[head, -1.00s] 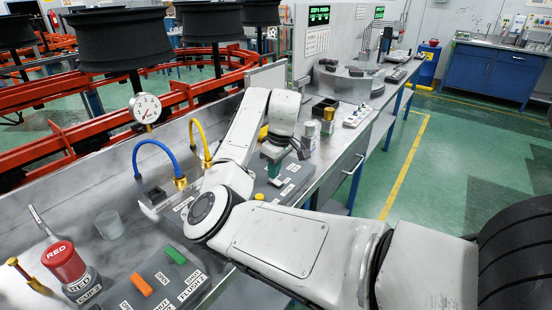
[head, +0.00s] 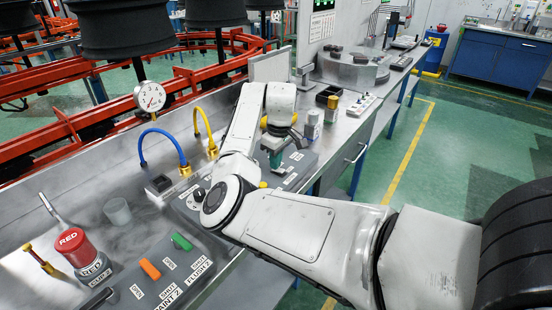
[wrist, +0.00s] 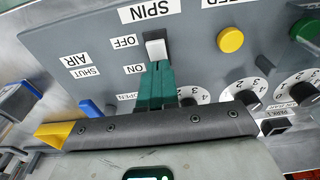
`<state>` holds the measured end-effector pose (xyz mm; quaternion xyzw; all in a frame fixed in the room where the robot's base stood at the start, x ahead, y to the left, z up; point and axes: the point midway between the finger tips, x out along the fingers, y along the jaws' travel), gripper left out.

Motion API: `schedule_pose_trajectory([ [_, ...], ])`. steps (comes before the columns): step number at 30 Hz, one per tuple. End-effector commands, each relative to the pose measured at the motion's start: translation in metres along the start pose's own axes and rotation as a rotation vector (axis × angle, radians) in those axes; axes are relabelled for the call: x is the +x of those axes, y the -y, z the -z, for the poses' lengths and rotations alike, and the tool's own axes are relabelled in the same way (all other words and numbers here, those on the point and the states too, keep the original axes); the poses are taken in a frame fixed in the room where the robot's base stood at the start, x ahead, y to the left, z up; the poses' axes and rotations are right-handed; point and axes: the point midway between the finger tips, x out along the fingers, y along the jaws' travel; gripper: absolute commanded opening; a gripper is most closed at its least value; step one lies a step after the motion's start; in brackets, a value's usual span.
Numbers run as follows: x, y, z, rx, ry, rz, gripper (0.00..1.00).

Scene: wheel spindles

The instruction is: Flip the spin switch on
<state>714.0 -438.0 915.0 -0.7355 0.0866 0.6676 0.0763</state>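The spin switch (wrist: 155,46) is a small light-coloured rocker on a grey panel in the wrist view, under the label SPIN. The OFF label (wrist: 124,41) is beside its upper part and the ON label (wrist: 135,69) is lower down. My gripper (wrist: 155,68) has its teal fingers together, with nothing seen between them. The fingertips are at the lower edge of the switch; I cannot tell whether they touch it. In the head view my gripper (head: 275,158) points down over the panel, and my arm hides part of that panel.
A yellow button (wrist: 230,40) and several dials (wrist: 246,94) are right of the switch. A blue handle (wrist: 90,108) is at the left. The head view shows blue (head: 163,135) and yellow hoses (head: 204,124), a red-capped cup (head: 74,246) and a clear cup (head: 117,212).

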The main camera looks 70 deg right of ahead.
Motion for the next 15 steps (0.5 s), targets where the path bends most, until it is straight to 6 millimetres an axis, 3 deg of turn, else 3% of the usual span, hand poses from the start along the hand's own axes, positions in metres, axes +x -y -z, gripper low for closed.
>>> schedule_pose_trajectory([
  [15, -0.002, 0.000, -0.016, 0.003, 0.005, 0.004, 0.00],
])
